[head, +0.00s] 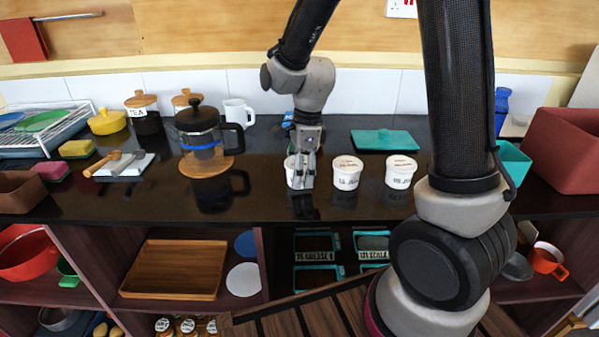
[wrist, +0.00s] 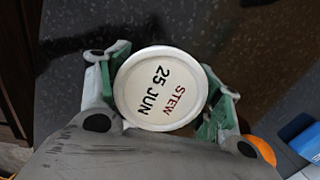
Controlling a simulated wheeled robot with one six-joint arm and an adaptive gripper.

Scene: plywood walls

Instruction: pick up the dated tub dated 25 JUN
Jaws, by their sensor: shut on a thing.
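The dated tub (wrist: 150,108) is a white round tub whose lid reads "STEW 25 JUN" in the wrist view. My gripper (wrist: 160,95) has a finger on each side of it and is shut on it. In the head view the same tub (head: 293,180) is the leftmost of three white tubs on the dark counter, with my gripper (head: 301,166) over it from above. A second tub (head: 346,178) and a third tub (head: 400,176) stand to its right. Their side labels are too small to read surely. Whether the held tub touches the counter is hard to tell.
A French press (head: 199,138) on a round wooden mat stands left of the held tub. A white mug (head: 239,112) and a teal flat lid or board (head: 384,139) lie behind. A red box (head: 566,148) is at the right end. The counter front (head: 260,205) is clear.

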